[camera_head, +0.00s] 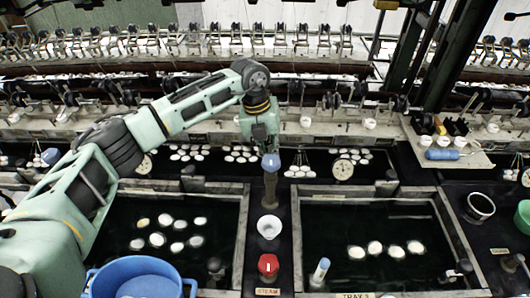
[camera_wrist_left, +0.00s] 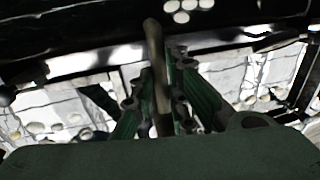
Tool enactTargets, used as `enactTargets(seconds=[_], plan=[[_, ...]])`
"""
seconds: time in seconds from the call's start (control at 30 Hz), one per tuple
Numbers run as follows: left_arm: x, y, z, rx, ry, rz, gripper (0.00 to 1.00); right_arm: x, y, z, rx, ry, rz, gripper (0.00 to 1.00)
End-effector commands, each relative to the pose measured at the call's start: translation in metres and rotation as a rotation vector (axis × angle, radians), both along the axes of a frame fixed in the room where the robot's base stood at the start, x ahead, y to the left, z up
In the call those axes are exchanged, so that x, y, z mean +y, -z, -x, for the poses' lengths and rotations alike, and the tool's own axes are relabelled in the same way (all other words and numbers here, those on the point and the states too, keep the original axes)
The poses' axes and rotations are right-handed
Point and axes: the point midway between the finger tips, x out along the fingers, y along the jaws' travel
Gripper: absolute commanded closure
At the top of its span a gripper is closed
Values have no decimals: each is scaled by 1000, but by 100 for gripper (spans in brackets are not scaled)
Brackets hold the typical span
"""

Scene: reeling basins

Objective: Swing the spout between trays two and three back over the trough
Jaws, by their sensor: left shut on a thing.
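The spout post (camera_head: 270,190), brown with a blue-grey top, stands between the left tray (camera_head: 243,230) and the right tray (camera_head: 300,230), which is labelled TRAY 3. My left gripper (camera_head: 266,146) reaches down to its top. In the left wrist view, the fingers (camera_wrist_left: 157,95) are closed around a slim brownish rod of the spout (camera_wrist_left: 154,40), which runs up between them towards dark water. The dark trough (camera_head: 215,168) with clusters of white cocoons lies behind the trays. The spout's exact direction is hard to tell. My right gripper is not in view.
A white funnel-like cup (camera_head: 269,227) and a red knob (camera_head: 268,265) by a STEAM label stand in front of the post. A blue basin (camera_head: 140,275) is at front left. A blue-handled tool (camera_head: 442,154) lies on a shelf at right.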

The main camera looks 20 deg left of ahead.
Motion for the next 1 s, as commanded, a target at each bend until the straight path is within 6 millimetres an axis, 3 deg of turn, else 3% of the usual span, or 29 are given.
enactTargets(seconds=[0.27, 0.3, 0.5, 0.83, 1.0], plan=[[2, -3, -3, -10, -3, -1, 100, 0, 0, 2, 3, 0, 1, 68], [2, -3, -3, -10, -3, -1, 84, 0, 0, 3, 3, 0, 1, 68], [1, -2, -2, -5, -1, -1, 68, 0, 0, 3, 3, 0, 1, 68], [1, -4, -1, -3, -1, -1, 68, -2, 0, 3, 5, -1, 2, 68], [6, -26, 0, -6, 0, -1, 68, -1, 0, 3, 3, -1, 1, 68]])
